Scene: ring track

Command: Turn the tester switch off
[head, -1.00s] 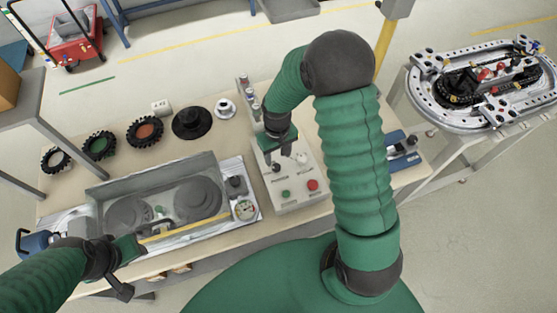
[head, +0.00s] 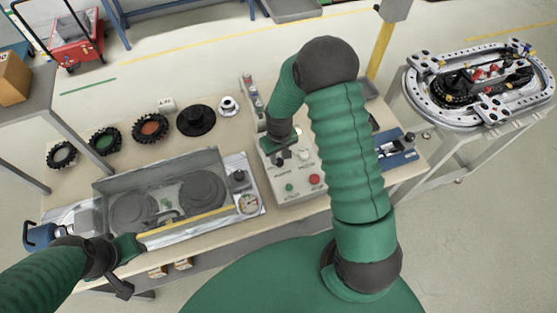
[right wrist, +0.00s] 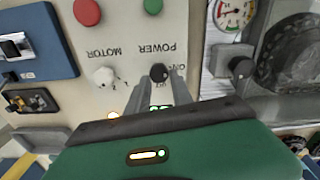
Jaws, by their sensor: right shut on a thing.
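The tester's light control panel (head: 300,192) stands on the bench, below my right arm. In the right wrist view it carries a black POWER knob (right wrist: 158,72) and a white MOTOR knob (right wrist: 104,76). My right gripper (head: 282,157) is at the panel; in the right wrist view its fingers (right wrist: 160,82) are shut around the POWER knob, partly hiding it. The knob's exact angle is hard to tell. My left gripper (head: 130,248) is beside the front yellow edge of the clear-sided box (head: 200,157); its fingers are too unclear to tell open from shut.
The panel has a green button (right wrist: 153,5) and a red button (right wrist: 88,11). A pressure gauge (head: 248,203) is on its left. Several small tyres, including an orange-centred one (head: 150,128), lie behind the box. A ring track (head: 480,82) stands on a separate table at right.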

